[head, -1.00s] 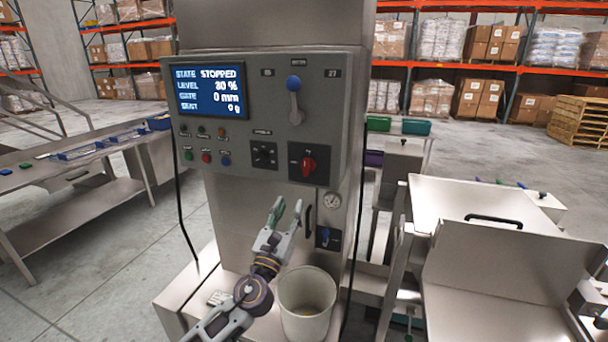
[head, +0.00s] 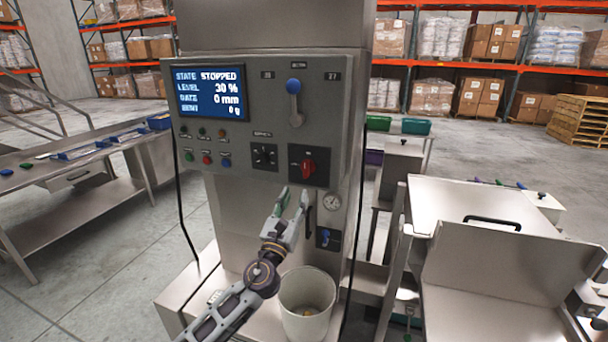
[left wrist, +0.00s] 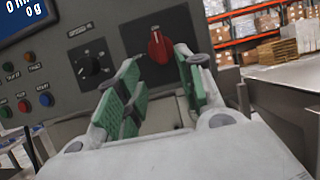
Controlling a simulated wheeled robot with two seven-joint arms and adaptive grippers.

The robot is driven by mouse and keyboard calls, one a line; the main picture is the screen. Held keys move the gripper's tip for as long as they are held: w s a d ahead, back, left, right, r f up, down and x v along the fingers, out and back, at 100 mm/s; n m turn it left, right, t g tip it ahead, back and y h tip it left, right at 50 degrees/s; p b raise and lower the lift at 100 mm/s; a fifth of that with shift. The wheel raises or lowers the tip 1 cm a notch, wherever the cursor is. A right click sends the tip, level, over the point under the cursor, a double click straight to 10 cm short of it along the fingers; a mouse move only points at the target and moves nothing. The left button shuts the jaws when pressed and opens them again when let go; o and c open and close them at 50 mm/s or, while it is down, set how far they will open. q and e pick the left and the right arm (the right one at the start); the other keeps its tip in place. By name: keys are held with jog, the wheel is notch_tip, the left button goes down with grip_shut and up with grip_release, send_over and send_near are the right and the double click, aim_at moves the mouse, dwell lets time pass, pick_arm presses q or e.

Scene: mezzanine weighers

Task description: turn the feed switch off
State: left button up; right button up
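A red rotary switch (head: 308,167) sits on a black plate at the lower right of the grey control panel (head: 230,110). It also shows in the left wrist view (left wrist: 159,46), beyond my fingertips. A smaller black rotary knob (head: 264,156) is to its left. The labels are too small to read, so I cannot tell which one is the feed switch. My left gripper (head: 292,203) is open and empty, just below the red switch and apart from it. Its green-padded fingers (left wrist: 158,88) point at the panel in the left wrist view. My right gripper is not in view.
The panel's screen (head: 210,91) reads STOPPED. A blue-knobbed lever (head: 294,85) is above the red switch. A door handle (head: 307,221), a gauge (head: 332,202) and a small blue switch (head: 325,237) are below. A white bucket (head: 305,318) stands under my gripper.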

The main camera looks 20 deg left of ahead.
aim_at(305, 173)
pick_arm(q)
jog(key=shift+p+x, duration=0.75)
jog(key=shift+x, duration=4.05)
jog(key=c, duration=0.7)
grip_shut()
